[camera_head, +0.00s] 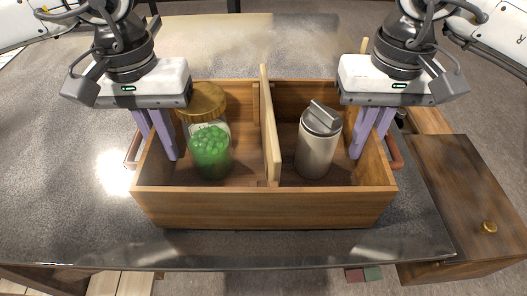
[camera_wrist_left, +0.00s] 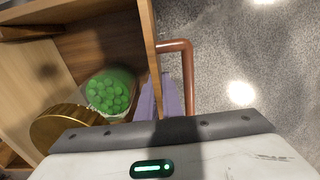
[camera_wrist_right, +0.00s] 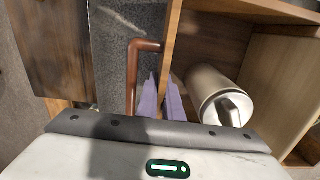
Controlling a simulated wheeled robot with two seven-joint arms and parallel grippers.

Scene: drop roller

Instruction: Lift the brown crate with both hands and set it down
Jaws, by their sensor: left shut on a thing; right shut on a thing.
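The brown crate (camera_head: 262,208) is an open wooden box with a divider (camera_head: 269,130) down the middle and a copper-coloured handle on each side. My left gripper (camera_head: 157,150) is shut on the crate's left side wall, beside the left handle (camera_wrist_left: 187,75). My right gripper (camera_head: 370,148) is shut on the right side wall, beside the right handle (camera_wrist_right: 133,80). The left compartment holds a glass jar of green balls (camera_head: 210,152) with a gold lid (camera_head: 203,102). The right compartment holds a silver canister (camera_head: 318,145). The crate looks level; whether it touches the tabletop is hard to tell.
The grey speckled tabletop (camera_head: 70,190) has free room to the left of the crate. Its front edge runs close before the crate. A dark wooden cabinet with a gold knob (camera_head: 489,227) stands at the right.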

